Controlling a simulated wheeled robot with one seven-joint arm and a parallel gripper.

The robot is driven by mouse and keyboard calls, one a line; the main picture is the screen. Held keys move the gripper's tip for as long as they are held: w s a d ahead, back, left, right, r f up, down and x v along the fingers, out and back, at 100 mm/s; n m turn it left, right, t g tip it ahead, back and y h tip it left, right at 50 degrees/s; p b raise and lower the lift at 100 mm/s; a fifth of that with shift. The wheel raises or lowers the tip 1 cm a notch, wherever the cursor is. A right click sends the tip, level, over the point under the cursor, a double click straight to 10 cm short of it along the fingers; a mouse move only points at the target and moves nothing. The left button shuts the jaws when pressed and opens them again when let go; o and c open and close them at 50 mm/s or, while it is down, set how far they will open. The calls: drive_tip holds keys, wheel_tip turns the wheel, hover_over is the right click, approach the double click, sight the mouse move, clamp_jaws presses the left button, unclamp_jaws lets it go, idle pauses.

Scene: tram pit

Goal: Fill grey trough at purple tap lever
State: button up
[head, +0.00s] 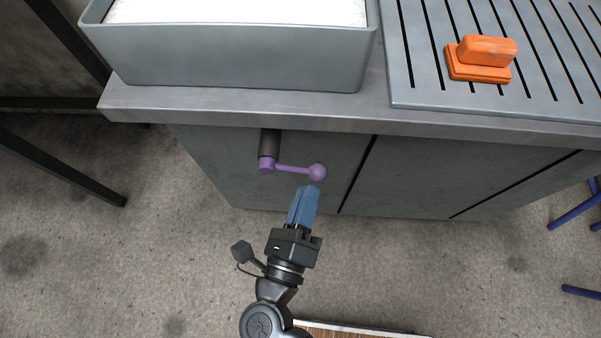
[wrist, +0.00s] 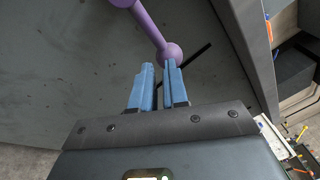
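The grey trough (head: 230,62) stands on the counter at the top left, with a pale white surface inside, close below the rim. The purple tap lever (head: 292,168) sticks out to the right from a dark cylinder on the cabinet front below the counter and ends in a round knob (head: 317,172). In the wrist view the lever (wrist: 150,24) comes down from the top to its knob (wrist: 172,50). My gripper (head: 309,189) has blue fingers just below the knob. In the wrist view (wrist: 158,66) the fingers are apart and empty, the knob just beyond the right fingertip.
An orange block-like object (head: 482,58) lies on the slotted metal board (head: 430,65) at the right of the counter (head: 230,112). Blue legs (head: 575,213) stand at the far right and a dark frame (head: 60,165) at the left. The concrete floor before the cabinet is mostly clear.

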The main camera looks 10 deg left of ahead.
drive_tip(key=a+f+n+t+h+b, duration=0.1)
drive_tip(key=f+n+b, duration=0.1)
drive_tip(key=b, duration=0.2)
drive_tip(key=a+f+n+t+h+b, duration=0.1)
drive_tip(key=f+n+h+b, duration=0.1)
drive_tip(key=b, duration=0.2)
drive_tip(key=a+f+n+t+h+b, duration=0.1)
drive_tip(key=f+n+b, duration=0.1)
drive_tip(key=f+b, duration=0.1)
drive_tip(key=shift+w+a+h+b, duration=0.1)
drive_tip(key=shift+a+h+b, duration=0.2)
drive_tip(key=shift+b, duration=0.4)
clamp_jaws()
drive_tip(key=s+a+f+n+h+b, duration=0.2)
drive_tip(key=s+a+f+h+b, duration=0.3)
drive_tip(key=h+b, duration=0.7)
drive_tip(key=w+d+r+y, duration=0.1)
drive_tip(key=w+d+r, duration=0.6)
drive_tip(key=r, duration=0.2)
drive_tip(key=shift+w+d+r+b, duration=0.3)
drive_tip(key=shift+w+d+b, duration=0.05)
drive_tip(key=shift+d+b, duration=0.1)
